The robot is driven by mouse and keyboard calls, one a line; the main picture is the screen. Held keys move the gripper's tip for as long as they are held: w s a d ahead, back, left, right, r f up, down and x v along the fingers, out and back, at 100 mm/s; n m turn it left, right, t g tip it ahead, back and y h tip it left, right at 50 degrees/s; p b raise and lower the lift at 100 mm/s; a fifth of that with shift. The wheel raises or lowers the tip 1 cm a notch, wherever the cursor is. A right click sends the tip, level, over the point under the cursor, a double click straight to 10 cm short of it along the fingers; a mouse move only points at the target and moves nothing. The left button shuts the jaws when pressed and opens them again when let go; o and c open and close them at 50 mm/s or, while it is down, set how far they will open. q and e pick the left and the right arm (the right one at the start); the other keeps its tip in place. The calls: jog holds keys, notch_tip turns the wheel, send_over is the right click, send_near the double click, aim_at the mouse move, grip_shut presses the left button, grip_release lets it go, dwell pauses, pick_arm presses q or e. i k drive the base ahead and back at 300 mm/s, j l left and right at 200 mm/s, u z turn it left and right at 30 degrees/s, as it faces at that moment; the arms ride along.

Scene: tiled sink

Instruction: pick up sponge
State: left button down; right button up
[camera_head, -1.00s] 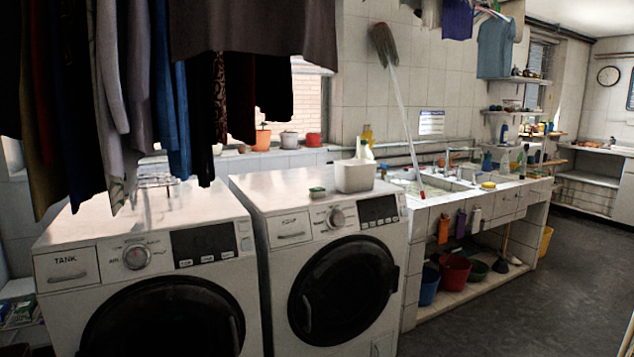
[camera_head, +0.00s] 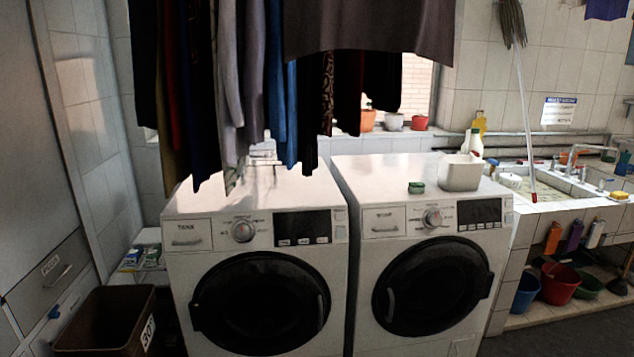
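A small green block (camera_head: 416,188), which looks like a sponge, lies on top of the right washing machine (camera_head: 395,170), near its front edge. A small yellow block (camera_head: 619,196), also sponge-like, lies on the edge of the tiled sink (camera_head: 560,208) at the far right. I cannot tell which one the task means. Neither of my grippers is in view.
A white container (camera_head: 460,173) with bottles behind it stands right of the green block. The left washing machine (camera_head: 255,205) has a wire rack on top, under hanging clothes (camera_head: 230,90). A brown bin (camera_head: 105,325) stands at lower left. Dark floor shows at lower right.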

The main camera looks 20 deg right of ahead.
aim_at(413, 188)
jog(key=i+l+u, duration=0.15)
jog(key=l+u, duration=0.75)
jog(key=l, duration=0.25)
jog(key=l+u, duration=0.5)
jog(key=k+l+u, duration=0.2)
jog(key=l+u, duration=0.25)
jog(key=l, duration=0.2)
